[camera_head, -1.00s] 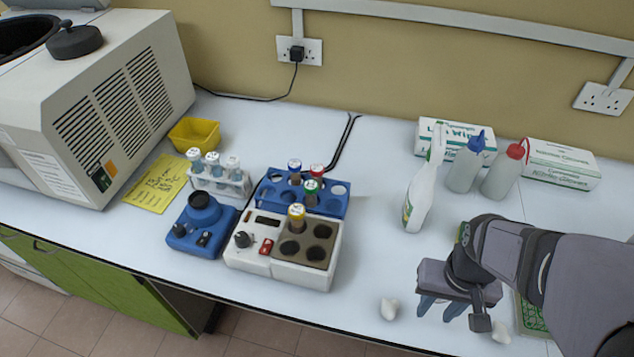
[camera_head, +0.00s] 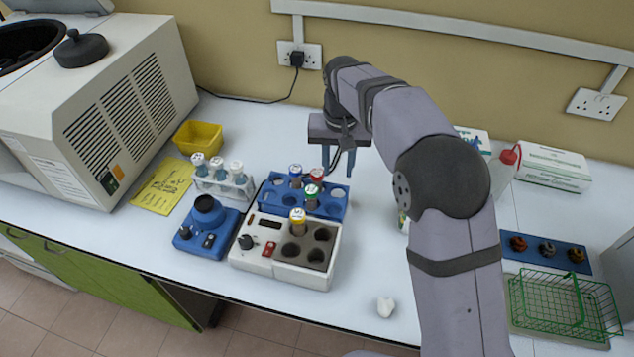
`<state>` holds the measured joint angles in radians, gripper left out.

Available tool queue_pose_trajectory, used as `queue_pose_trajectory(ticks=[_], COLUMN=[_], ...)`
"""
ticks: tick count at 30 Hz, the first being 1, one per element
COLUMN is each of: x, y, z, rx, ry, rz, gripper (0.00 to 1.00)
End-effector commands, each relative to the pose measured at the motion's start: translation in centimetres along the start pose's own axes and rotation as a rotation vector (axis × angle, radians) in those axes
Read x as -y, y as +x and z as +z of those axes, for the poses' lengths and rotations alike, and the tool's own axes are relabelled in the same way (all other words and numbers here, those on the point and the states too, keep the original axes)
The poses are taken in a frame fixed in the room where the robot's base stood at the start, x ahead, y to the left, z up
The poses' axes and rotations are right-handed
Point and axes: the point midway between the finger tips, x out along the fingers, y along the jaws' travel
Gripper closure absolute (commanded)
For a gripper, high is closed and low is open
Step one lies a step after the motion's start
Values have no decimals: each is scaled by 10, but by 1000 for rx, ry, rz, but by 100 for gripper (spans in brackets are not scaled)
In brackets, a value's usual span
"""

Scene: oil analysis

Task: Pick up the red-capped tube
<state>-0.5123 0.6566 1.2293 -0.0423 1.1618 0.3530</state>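The red-capped tube (camera_head: 317,175) stands upright in the blue rack (camera_head: 331,208), at its back row.
A white block heater (camera_head: 262,258) with a yellow-capped tube (camera_head: 297,222) stands in front of the rack. A white rack (camera_head: 243,190) of white-capped tubes and a blue mixer (camera_head: 190,240) are left. A green basket (camera_head: 560,305) is right. The bench right of the heater is mostly clear.

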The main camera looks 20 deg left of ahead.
Motion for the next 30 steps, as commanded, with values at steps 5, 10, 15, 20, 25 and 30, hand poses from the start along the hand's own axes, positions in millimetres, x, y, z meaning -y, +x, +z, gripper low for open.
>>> queue_pose_trajectory(ticks=[5, 10, 15, 20, 25, 30], x=[37, 49, 49, 49, 49, 49], y=[-4, -6, -3, 9, 16, 23], z=[-13, -16, -16, -16, -17, -16], rx=[-13, -18, -17, -16, -20, -15], ry=[-18, -22, -21, -21, -21, -21], rz=[-5, -7, -7, -7, -8, -6], gripper=[68, 68, 68, 68, 68, 68])
